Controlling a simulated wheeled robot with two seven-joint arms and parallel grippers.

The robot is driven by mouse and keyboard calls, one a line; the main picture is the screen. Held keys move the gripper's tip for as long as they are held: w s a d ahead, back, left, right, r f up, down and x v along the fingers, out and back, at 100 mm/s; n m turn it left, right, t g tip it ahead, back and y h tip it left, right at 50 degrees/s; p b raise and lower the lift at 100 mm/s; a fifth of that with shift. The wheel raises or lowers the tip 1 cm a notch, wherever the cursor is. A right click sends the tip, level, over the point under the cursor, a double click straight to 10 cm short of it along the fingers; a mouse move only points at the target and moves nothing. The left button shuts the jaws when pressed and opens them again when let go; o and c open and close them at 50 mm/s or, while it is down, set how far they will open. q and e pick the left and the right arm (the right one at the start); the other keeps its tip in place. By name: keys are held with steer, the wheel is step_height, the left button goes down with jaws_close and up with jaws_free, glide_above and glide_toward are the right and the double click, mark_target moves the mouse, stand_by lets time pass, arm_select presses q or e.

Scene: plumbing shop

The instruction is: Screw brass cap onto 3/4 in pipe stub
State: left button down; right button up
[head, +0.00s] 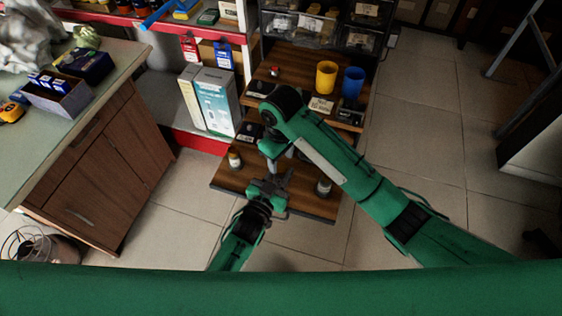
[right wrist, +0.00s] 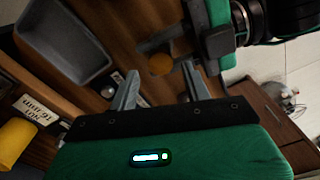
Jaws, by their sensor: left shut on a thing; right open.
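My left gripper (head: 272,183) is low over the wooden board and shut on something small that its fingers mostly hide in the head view. In the right wrist view its grey fingers (right wrist: 165,40) reach in from the upper right. Beside them is a round brass-coloured disc (right wrist: 161,64), which looks like the cap; I cannot tell whether it sits on a pipe stub. My right gripper (right wrist: 158,88) is open, with the disc showing beyond and between its fingertips and apart from them. In the head view my right arm covers part of that area.
The wooden board (head: 305,205) carries a small pale container (head: 234,160) at left and a grey one (head: 323,187) at right. Yellow (head: 325,77) and blue (head: 351,82) cups stand behind. A grey bin (right wrist: 65,40) shows in the wrist view. A cabinet (head: 100,160) stands left; floor is open right.

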mark_target(281, 167)
steer(key=shift+a+f, duration=0.2)
steer(key=shift+f, duration=0.15)
steer(key=shift+w+a+f, duration=0.15)
steer(key=shift+f, duration=0.25)
steer(key=shift+d+f, duration=0.35)
steer(key=shift+f, duration=0.45)
steer(key=shift+c, duration=0.2)
steer(key=c, duration=1)
steer(key=o, duration=1.2)
